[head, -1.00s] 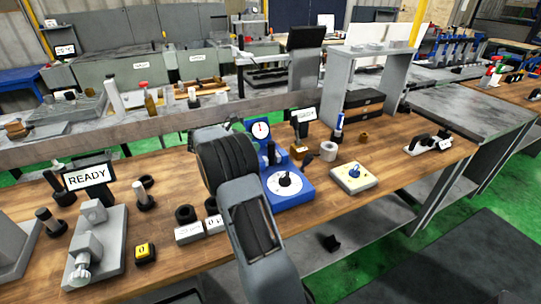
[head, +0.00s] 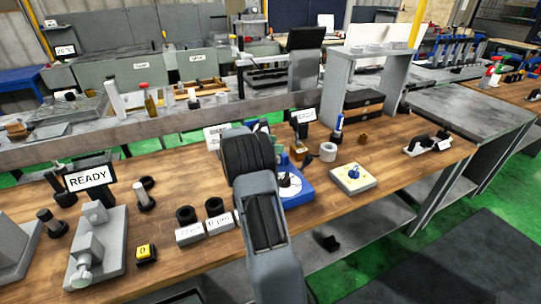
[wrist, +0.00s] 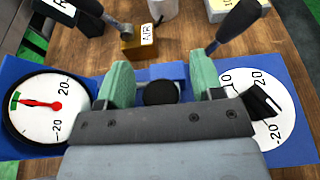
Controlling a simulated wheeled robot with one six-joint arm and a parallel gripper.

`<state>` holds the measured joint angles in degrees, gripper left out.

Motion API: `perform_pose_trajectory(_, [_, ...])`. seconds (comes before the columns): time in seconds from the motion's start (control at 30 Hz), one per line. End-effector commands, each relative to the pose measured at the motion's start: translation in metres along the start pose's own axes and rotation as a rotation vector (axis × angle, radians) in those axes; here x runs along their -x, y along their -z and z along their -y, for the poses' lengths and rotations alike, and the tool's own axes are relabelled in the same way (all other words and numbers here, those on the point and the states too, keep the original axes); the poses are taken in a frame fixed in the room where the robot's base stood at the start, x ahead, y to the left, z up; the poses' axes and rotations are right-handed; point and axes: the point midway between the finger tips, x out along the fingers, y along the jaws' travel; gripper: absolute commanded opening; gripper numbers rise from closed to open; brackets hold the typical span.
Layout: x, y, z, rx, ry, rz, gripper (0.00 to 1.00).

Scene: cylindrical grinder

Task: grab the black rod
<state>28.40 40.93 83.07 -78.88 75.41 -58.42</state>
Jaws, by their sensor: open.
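My gripper (wrist: 160,80) is open, with its two green fingers apart over a blue dial-gauge stand (wrist: 75,75). A black round end (wrist: 160,93), seemingly the top of the black rod, shows between the fingers, close to the gripper body. Its lower part is hidden, and I cannot tell whether a finger touches it.
A white dial with a red needle (wrist: 42,106) is at left and another dial (wrist: 262,108) at right. A brass AIR block (wrist: 138,42) and a dark handle (wrist: 240,22) stand beyond the fingers. A white-topped blue-knob block (head: 352,178) sits right of the stand.

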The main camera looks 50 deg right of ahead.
Motion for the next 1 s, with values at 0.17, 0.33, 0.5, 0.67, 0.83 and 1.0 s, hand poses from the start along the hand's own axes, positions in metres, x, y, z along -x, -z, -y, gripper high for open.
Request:
perform_pose_trajectory(0.17, [-0.0022,0.0001,-0.0002,0.0,-0.001,0.0,0.61])
perform_pose_trajectory(0.33, [-0.002,0.0001,-0.0001,0.0,-0.001,0.0,0.49])
perform_pose_trajectory(0.5, [-0.0019,0.0,-0.0001,-0.001,0.0,0.0,0.33])
perform_pose_trajectory(0.67, [-0.0018,0.0,-0.0001,-0.001,-0.001,0.0,0.18])
perform_pose_trajectory(0.83, [-0.0018,0.0,-0.0002,-0.001,-0.001,0.0,0.01])
perform_pose_trajectory(1.0, [-0.0013,-0.0016,-0.0005,-0.003,-0.002,0.002,0.0])
